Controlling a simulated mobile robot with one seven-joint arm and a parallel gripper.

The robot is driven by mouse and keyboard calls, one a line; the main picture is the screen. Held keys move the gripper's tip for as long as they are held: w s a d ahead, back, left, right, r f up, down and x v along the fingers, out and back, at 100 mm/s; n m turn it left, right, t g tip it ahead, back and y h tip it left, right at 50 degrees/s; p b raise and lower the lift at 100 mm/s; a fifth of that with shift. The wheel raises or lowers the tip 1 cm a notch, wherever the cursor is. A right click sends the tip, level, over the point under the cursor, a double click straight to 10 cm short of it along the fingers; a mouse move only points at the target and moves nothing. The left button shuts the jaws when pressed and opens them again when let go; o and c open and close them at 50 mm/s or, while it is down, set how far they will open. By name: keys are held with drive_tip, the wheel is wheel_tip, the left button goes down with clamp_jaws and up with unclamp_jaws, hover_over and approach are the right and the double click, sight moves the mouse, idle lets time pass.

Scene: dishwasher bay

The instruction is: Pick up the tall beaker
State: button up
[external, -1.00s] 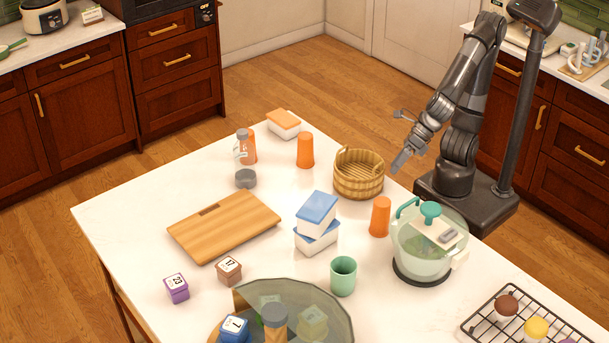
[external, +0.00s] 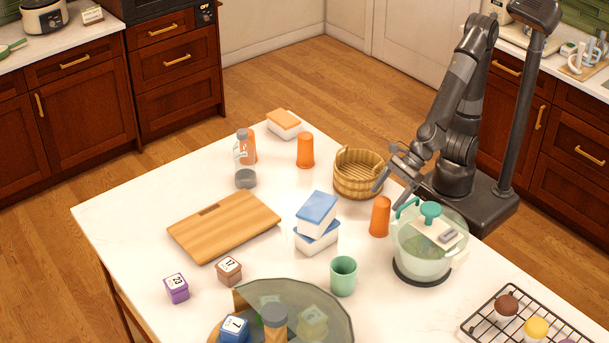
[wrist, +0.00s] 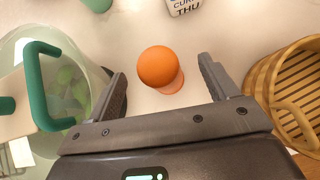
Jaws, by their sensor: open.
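A tall orange beaker (external: 380,217) stands upright on the white counter, between the wicker basket and the glass bowl with the green handle. In the wrist view the orange beaker (wrist: 158,67) shows from above, between and a little beyond my two fingers. My gripper (external: 394,196) is open and empty, just above and behind the beaker, apart from it. Two similar orange beakers stand farther back: one in the open (external: 305,150), and one (external: 250,146) partly hidden by a clear bottle with a grey lid.
The wicker basket (external: 358,184) is close on one side of my gripper; the glass bowl (external: 430,255) is close on the other. Stacked blue-lidded containers (external: 317,238) and a green cup (external: 343,277) stand in front. A cutting board (external: 224,226) lies left.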

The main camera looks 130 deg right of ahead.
sight(374, 213)
drive_tip(key=shift+x, duration=2.7)
drive_tip(key=shift+a, duration=0.1)
drive_tip(key=shift+c, duration=0.2)
drive_tip(key=c, duration=1)
